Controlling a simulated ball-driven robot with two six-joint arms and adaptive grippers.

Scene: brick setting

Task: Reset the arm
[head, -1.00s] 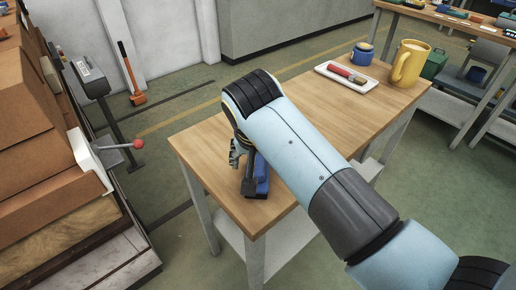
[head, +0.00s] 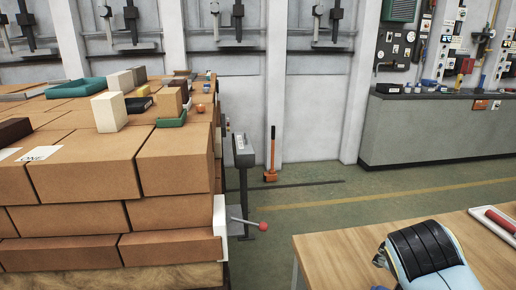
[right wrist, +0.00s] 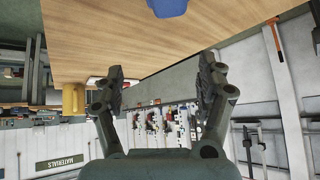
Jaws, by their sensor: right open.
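The wooden tabletop fills the upper part of that view. A blue object (right wrist: 167,7) lies on it at the top edge, apart from the fingers. My left gripper is in neither view.
Stacked cardboard boxes (head: 88,165) with small blocks and trays on top fill the left. A lever with a red knob (head: 263,226) sticks out beside them. An orange-handled tool (head: 272,155) leans on the wall. A white tray (head: 493,224) lies on the table. Open floor lies between.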

